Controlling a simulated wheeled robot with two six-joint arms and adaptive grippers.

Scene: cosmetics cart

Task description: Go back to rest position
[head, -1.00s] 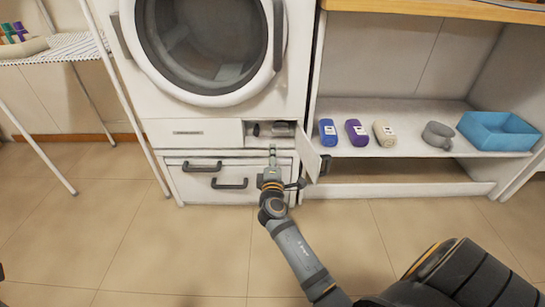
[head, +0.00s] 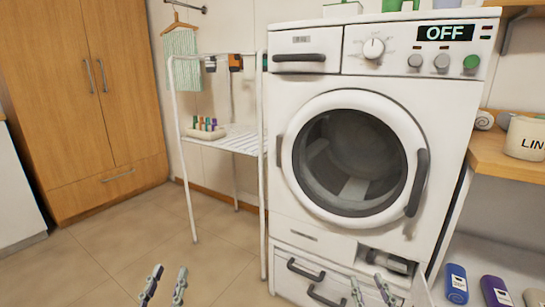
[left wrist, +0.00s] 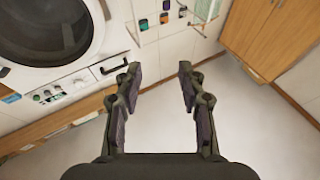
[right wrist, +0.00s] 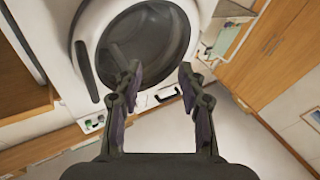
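My left gripper (head: 165,286) is at the bottom of the head view, left of the washing machine, open and empty. Its two fingers also stand apart in the left wrist view (left wrist: 159,85). My right gripper (head: 371,290) is at the bottom of the head view, in front of the washing machine's lower part, open and empty. Its fingers also stand apart in the right wrist view (right wrist: 159,85). Neither gripper touches anything that I can see.
The white washing machine (head: 288,185) has its round door shut and its display reads OFF. A small low hatch (head: 421,288) stands open. A drying rack (head: 264,200) with a peg holder (head: 205,134) stands left of it. The floor at left is clear.

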